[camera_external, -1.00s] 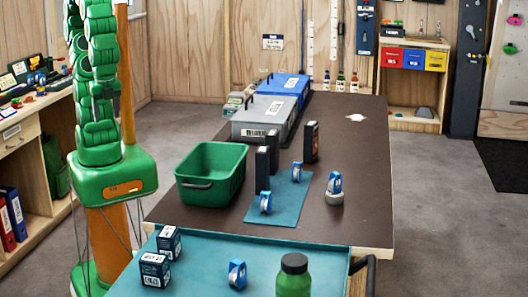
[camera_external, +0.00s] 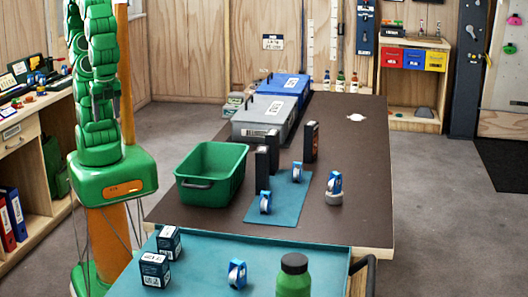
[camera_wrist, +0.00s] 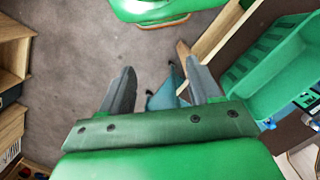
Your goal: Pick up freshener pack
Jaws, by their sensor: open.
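I cannot tell which item is the freshener pack. Small blue-and-white packs stand on the teal mat (camera_external: 292,190), one nearer (camera_external: 265,202) and one farther (camera_external: 297,172). Another similar pack (camera_external: 335,183) sits on a pale round base to the right, and one more (camera_external: 237,273) is on the front teal surface. Dark upright boxes (camera_external: 312,142) stand by the mat. Two dark cube boxes with white labels (camera_external: 155,270) are at the front left. My gripper (camera_wrist: 162,88) is open and empty in the wrist view, with the floor below it, away from these items.
A green tub (camera_external: 210,175) stands on the brown table (camera_external: 365,215), and it also shows in the wrist view (camera_wrist: 262,92). Grey (camera_external: 264,118) and blue (camera_external: 284,86) cases lie behind it. A green bottle (camera_external: 293,277) stands in front. The table's right side is mostly clear.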

